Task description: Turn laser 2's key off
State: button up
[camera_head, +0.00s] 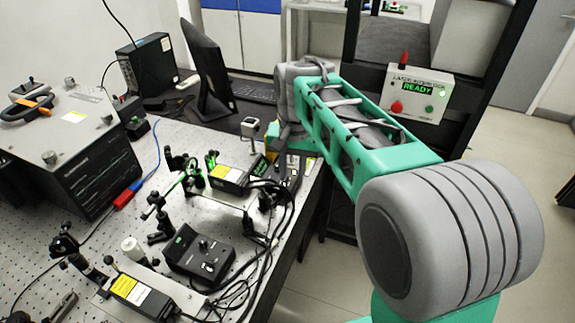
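Two laser heads with yellow and white labels sit on the optical bench: a near one (140,294) at the bottom and a far one (232,174) nearer the bench's middle. A black control box (200,254) with knobs stands by the near laser. A second dark control box (288,178) by the far laser is partly covered by my arm. I cannot read which laser is number 2, nor make out a key's position. My gripper (284,140) is at the far control box, small and mostly hidden by my arm; its fingers cannot be made out.
An interlock box (420,92) reading READY hangs on a dark rack at right. A monitor (205,72) and keyboard (253,92) stand behind. Black cables (262,240) run along the bench's right edge. A large black instrument (75,150) stands at left. Optic posts crowd the bench.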

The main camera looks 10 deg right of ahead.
aim_at(287, 178)
jog(key=w, duration=0.2)
jog(key=w+m, duration=0.1)
jog(key=w, duration=0.1)
jog(key=w+r+m+g+p, duration=0.1)
jog(key=w, duration=0.1)
jog(key=shift+d, duration=0.1)
jog(key=shift+f, duration=0.2)
notch_tip(287, 178, down, 7)
jog(key=shift+f+p, duration=0.2)
jog(key=shift+p, duration=0.25)
grip_shut()
jog(key=shift+w, duration=0.1)
